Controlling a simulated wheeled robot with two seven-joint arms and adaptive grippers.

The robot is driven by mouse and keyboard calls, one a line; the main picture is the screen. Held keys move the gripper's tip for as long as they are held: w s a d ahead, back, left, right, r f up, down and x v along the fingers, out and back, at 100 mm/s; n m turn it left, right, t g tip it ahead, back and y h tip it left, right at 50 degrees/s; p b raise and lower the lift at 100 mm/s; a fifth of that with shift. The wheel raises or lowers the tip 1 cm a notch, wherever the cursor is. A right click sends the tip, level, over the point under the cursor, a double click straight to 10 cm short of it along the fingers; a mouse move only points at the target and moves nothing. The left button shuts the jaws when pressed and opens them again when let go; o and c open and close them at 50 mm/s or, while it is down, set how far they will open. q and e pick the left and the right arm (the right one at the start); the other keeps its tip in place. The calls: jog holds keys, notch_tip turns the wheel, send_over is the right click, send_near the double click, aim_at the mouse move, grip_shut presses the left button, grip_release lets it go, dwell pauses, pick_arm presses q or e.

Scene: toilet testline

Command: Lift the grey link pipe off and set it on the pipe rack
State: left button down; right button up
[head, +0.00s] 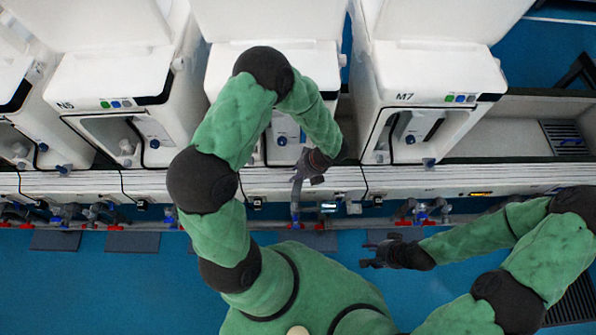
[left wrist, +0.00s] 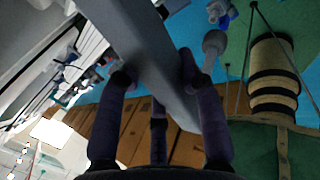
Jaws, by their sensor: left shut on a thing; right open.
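The grey link pipe (head: 296,202) stands roughly upright at the front edge of the line, below the middle unit. My left gripper (head: 304,178) is at its upper end. In the left wrist view the dark fingers of this gripper (left wrist: 155,90) are closed around a long grey bar, the link pipe (left wrist: 145,50). Whether its lower end touches the fittings cannot be told. My right gripper (head: 370,254) is open and empty over the blue floor, to the right of the pipe. I cannot make out the pipe rack in either view.
White toilet units stand along the line, including one marked N5 (head: 110,88) and one marked M7 (head: 430,85). Blue, grey and red valve fittings (head: 425,210) run along the front rail. The blue floor (head: 90,290) at the lower left is clear.

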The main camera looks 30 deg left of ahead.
pick_arm(q)
jog(key=r, duration=0.1)
jog(key=s+d+r+p, duration=0.1)
jog(key=r, duration=0.1)
jog(key=s+d+r, duration=0.1)
jog(key=shift+s+d+r, duration=0.1)
jog(key=shift+s+r, duration=0.15)
jog(key=shift+r, duration=0.05)
jog(key=s+d+r+p, duration=0.5)
jog(key=s+r+p, duration=0.1)
jog(key=r+p, duration=0.1)
jog(key=shift+s+d+r, duration=0.25)
jog(key=shift+s+r, duration=0.15)
jog(key=shift+r, duration=0.2)
dwell(0.3)
jog(key=shift+f, duration=0.1)
